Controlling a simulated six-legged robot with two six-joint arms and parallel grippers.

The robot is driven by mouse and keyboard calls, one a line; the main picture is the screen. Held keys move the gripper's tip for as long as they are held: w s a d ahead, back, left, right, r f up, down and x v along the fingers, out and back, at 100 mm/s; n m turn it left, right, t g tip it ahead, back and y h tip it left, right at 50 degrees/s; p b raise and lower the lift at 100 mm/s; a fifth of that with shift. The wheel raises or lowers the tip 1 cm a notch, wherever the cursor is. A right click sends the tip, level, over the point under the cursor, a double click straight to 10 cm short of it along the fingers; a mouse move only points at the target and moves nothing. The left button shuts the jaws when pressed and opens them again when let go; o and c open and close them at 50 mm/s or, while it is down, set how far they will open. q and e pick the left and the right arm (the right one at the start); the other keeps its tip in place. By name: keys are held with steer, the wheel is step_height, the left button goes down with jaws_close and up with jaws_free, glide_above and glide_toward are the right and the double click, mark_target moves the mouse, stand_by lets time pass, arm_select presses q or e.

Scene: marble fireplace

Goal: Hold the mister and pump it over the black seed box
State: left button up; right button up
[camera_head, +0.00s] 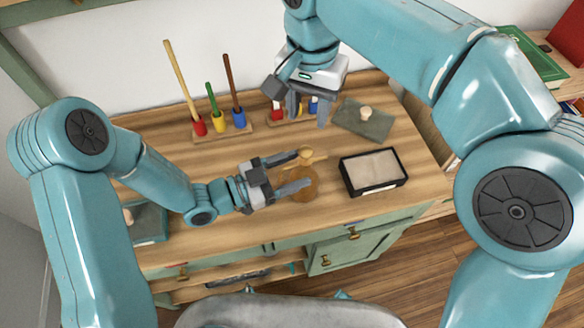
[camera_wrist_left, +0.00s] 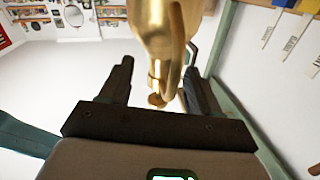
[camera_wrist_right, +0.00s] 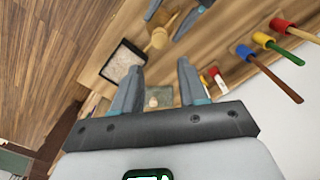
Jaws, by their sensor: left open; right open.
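The brass mister (camera_head: 304,186) stands on the wooden worktop, with a rounded amber body and a small top. My left gripper (camera_head: 302,169) is open, its two fingers reaching to either side of the mister's upper part. In the left wrist view the golden mister (camera_wrist_left: 165,32) shows large between the spread fingers; I cannot tell whether they touch it. The black seed box (camera_head: 377,188), filled with pale material, sits just right of the mister. It also shows in the right wrist view (camera_wrist_right: 112,72). My right gripper (camera_head: 308,112) is open and empty above the back of the worktop.
A peg rack (camera_head: 222,133) with red, yellow and blue bases and tall sticks stands at the back left. A grey board (camera_head: 372,124) with a wooden knob lies behind the seed box. A blue-grey item (camera_head: 149,225) lies at the front left.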

arm_select(q)
jaws_close()
arm_select(e)
jaws_close()
stand_by(1.7)
